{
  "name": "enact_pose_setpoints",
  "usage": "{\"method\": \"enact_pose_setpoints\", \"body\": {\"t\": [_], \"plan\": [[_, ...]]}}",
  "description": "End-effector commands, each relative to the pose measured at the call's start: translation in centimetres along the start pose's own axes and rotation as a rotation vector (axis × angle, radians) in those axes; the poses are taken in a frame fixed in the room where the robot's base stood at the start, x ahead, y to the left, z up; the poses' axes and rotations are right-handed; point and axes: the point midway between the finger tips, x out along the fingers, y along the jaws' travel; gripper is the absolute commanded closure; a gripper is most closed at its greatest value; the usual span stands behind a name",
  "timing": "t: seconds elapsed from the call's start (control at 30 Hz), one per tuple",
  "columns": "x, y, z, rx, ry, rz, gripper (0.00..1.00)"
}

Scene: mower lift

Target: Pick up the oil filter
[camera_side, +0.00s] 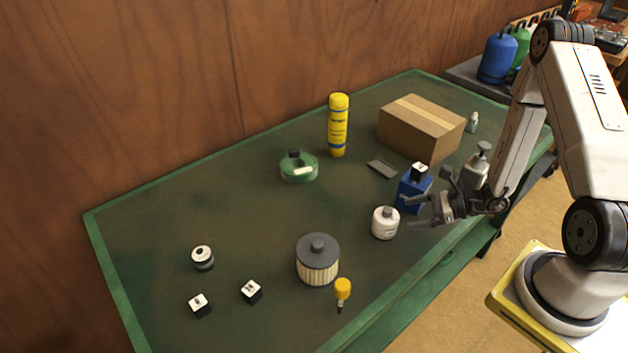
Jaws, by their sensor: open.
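A cylinder with cream pleated sides and a dark grey top with a knob (318,262) stands upright at the front middle of the green table; it looks most like the oil filter, though no label is readable. My gripper (424,207) is open, to the right of and farther back than this cylinder, and clearly apart from it. Its fingers point left, over the table's right part, and nothing shows between them. A blue bottle (413,190) is right behind the fingers and partly hidden; I cannot tell whether they touch.
A white jar (385,224) stands between my gripper and the cylinder. A yellow-handled tool (342,292) is close to the cylinder's right front. Small black-and-white pieces (251,291) lie to its left. A cardboard box (421,128), yellow can (338,126) and green container (299,168) stand farther back.

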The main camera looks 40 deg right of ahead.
Motion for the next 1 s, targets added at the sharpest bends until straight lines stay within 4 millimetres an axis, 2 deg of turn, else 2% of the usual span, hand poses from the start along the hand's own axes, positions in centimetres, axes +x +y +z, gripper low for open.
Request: {"method": "enact_pose_setpoints", "body": {"t": [0.23,0.67,1.0], "plan": [[1.7,0.1,0.0,-0.003,0.000,0.004,0.00],[2.6,0.1,0.0,-0.002,0.000,0.005,0.00],[5.8,0.3,-0.2,-0.003,0.000,0.006,0.00]]}}
